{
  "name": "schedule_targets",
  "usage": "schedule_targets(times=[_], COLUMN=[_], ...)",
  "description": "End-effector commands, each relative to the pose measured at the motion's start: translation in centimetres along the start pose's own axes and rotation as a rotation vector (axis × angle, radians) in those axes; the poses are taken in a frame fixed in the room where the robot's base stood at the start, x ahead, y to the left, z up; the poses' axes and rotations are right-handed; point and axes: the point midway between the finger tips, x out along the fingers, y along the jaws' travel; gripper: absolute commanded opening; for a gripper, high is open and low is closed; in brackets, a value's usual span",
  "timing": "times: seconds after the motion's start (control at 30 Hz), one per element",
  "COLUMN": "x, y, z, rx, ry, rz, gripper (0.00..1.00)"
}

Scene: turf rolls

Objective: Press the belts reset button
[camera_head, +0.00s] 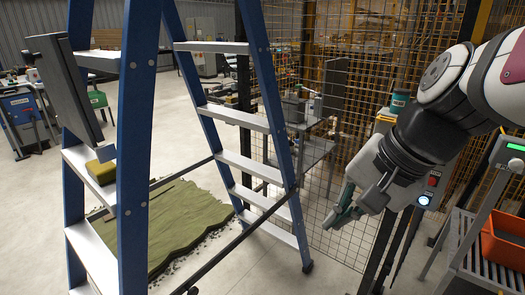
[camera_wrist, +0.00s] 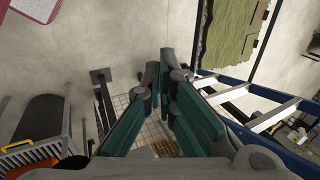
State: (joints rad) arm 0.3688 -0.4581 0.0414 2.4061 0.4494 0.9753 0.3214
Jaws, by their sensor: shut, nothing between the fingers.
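A small dark control box (camera_head: 428,188) is on a post at the right in the head view, just right of my gripper. It has a red button (camera_head: 432,181) above a lit bluish-white button (camera_head: 424,200); any labels are too small to read. My gripper (camera_head: 342,214) is left of the box, with its fingers pointing down and left, away from the buttons. Its green-padded fingers are shut and empty, also seen in the wrist view (camera_wrist: 165,75). I cannot make out the buttons in the wrist view.
A blue stepladder (camera_head: 140,130) stands at the left, with green turf (camera_head: 185,220) on the floor behind it. A wire mesh fence (camera_head: 345,150) is behind my gripper. A panel with a green display (camera_head: 512,152) and an orange bin (camera_head: 503,240) are at the right.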

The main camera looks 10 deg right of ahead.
Motion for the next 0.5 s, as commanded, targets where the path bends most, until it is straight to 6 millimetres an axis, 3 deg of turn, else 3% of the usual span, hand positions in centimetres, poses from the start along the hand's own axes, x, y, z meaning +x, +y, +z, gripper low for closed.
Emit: schedule_targets(times=[0.03,0.1,0.33,0.5], x=[2.9,5.2,11.9,15.9], y=[-0.2,-0.6,-0.9,0.6], z=[-1.9,-3.9,-11.7,-18.6], rx=[0.123,0.292,0.849,1.248], ry=[-0.026,-0.061,-0.176,-0.268], rz=[-0.022,-0.063,-0.23,-0.386], gripper=[0.0,0.0,0.0,0.0])
